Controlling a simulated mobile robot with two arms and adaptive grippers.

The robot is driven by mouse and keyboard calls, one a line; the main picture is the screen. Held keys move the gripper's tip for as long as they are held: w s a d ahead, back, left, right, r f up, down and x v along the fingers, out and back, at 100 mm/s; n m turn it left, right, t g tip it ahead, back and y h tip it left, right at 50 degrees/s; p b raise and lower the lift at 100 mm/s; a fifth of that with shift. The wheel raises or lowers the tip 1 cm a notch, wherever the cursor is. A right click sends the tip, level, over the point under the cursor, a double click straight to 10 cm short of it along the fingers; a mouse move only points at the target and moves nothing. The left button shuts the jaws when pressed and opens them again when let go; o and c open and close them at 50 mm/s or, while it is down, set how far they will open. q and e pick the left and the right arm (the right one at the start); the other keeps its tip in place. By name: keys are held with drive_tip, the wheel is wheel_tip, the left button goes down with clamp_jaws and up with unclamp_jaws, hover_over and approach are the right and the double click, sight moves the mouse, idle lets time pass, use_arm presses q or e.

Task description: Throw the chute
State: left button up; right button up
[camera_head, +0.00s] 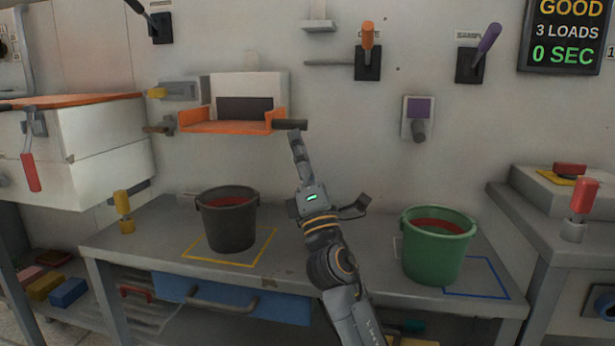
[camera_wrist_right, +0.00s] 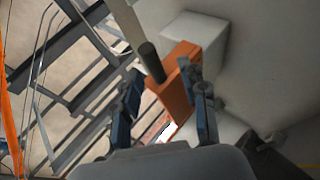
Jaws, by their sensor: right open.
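The orange chute (camera_head: 225,126) is mounted on the wall below a white housing with a dark opening. Its dark handle (camera_head: 290,124) sticks out to the right. My right gripper (camera_head: 328,170) is open and empty, just below and to the right of the handle. One finger points up close to the handle; I cannot tell whether it touches. In the right wrist view, the orange chute (camera_wrist_right: 182,82) and the dark handle (camera_wrist_right: 152,62) lie ahead of the open fingers, the handle toward the left finger. My left gripper does not show.
A black bucket (camera_head: 230,228) and a green bucket (camera_head: 437,255) stand on the grey bench (camera_head: 150,245). Levers with orange (camera_head: 367,36) and purple (camera_head: 489,39) handles are on the wall above. A sign (camera_head: 563,35) reads GOOD, 3 LOADS, 0 SEC.

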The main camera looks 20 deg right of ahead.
drive_tip(key=v, duration=0.7)
drive_tip(key=shift+s+d+f, duration=0.1)
drive_tip(key=shift+s, duration=0.05)
